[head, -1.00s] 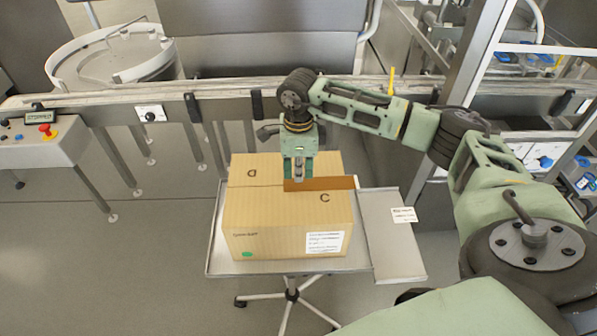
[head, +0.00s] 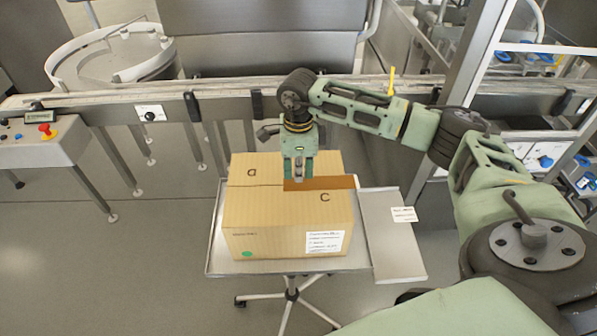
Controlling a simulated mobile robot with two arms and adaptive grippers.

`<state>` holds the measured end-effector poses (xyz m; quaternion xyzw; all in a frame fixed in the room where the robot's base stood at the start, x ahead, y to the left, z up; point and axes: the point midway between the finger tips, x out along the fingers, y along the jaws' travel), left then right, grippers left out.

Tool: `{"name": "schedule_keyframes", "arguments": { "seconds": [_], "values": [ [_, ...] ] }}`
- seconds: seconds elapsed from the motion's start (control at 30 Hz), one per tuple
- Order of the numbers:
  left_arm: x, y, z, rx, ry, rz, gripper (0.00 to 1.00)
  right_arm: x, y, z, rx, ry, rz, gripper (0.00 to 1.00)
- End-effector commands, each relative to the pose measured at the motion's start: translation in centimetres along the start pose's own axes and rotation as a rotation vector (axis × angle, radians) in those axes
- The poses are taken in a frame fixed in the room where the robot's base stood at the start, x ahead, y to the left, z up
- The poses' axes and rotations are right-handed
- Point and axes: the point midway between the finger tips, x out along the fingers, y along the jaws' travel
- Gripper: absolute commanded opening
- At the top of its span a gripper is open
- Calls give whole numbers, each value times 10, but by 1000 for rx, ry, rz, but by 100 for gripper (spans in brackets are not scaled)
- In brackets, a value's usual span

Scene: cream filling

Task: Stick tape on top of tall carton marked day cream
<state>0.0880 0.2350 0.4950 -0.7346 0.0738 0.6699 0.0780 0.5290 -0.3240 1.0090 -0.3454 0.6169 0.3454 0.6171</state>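The tall cardboard carton (head: 265,213) stands on a metal tray table, with its top flaps closed. The letters "a" and "c" show on its top, and a white label and a green dot on its front. A brown strip of tape (head: 325,183) lies at the right half of the top seam and sticks out slightly past the right edge. My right gripper (head: 299,180) points down over the left end of the tape, at the carton top. Its fingers look close together, but their grip on the tape is too small to tell. My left gripper is not in view.
The tray table (head: 218,262) has a side shelf (head: 392,235) on the right with a small white card (head: 404,214). A conveyor rail (head: 222,100) runs behind the carton. A control box with a red button (head: 46,130) is at left. Floor left of the table is clear.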

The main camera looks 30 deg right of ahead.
Motion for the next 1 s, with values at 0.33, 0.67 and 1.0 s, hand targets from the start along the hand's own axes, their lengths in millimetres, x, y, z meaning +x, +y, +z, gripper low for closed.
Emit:
{"name": "schedule_keyframes", "arguments": {
  "seconds": [0.33,0.67,1.0],
  "values": [
    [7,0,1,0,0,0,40,8,0,0,0,0,0,0],
    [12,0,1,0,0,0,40,15,0,0,0,0,0,0],
    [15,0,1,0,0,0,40,18,0,0,0,1,1,0]
  ]
}}
